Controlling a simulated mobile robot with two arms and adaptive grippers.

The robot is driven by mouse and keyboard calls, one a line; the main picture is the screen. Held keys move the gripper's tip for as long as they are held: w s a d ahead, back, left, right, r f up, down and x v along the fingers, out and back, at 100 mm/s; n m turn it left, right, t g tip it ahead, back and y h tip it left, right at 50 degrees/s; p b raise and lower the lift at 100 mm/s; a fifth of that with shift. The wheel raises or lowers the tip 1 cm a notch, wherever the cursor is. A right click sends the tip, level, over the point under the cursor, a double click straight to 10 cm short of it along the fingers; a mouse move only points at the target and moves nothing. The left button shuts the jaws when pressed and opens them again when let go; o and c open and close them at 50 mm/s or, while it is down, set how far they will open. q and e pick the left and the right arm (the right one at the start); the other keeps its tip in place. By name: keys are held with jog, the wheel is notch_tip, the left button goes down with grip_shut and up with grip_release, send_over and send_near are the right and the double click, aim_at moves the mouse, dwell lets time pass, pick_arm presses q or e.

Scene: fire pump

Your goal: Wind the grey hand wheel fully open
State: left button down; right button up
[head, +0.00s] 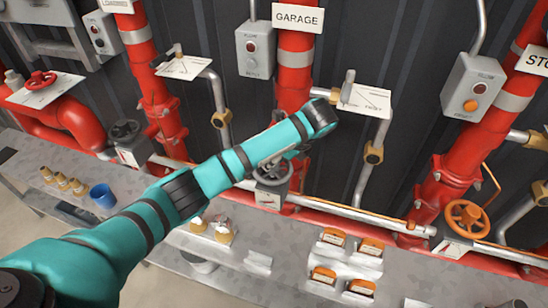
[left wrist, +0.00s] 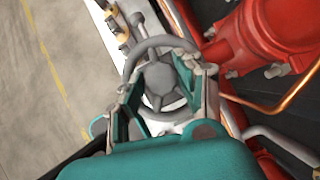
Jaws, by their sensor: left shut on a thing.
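The grey hand wheel (head: 272,176) sits on a valve below the GARAGE pipe, partly hidden by my left arm in the head view. In the left wrist view the wheel (left wrist: 160,44) shows as a round rim with a thick hub. My left gripper (left wrist: 170,80) is at the wheel, one finger on each side of the hub, shut on the wheel. In the head view my left gripper (head: 285,158) is mostly hidden by its own arm. The exact contact of the fingertips cannot be made out. My right gripper is not in view.
A darker hand wheel (head: 124,130), a red one (head: 41,80) and an orange one (head: 467,217) are on other valves. Red pipes and grey switch boxes (head: 255,48) stand behind. A blue cup (head: 103,195), brass fittings and orange-topped items (head: 323,275) lie on the grey bench.

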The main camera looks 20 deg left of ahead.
pick_arm(q)
jog(key=shift+r+n+g+p, duration=0.35)
jog(key=shift+n+g+p, duration=0.45)
jog(key=shift+n, duration=0.4)
jog(key=shift+w+f+n+g, duration=0.15)
jog(key=shift+n+g, duration=0.15)
jog(key=shift+n, duration=0.6)
jog(key=n+g, duration=0.1)
jog(key=n, duration=0.2)
jog(key=shift+f+n+g, duration=0.2)
jog(key=shift+n+g, duration=0.1)
jog(key=shift+g, duration=0.1)
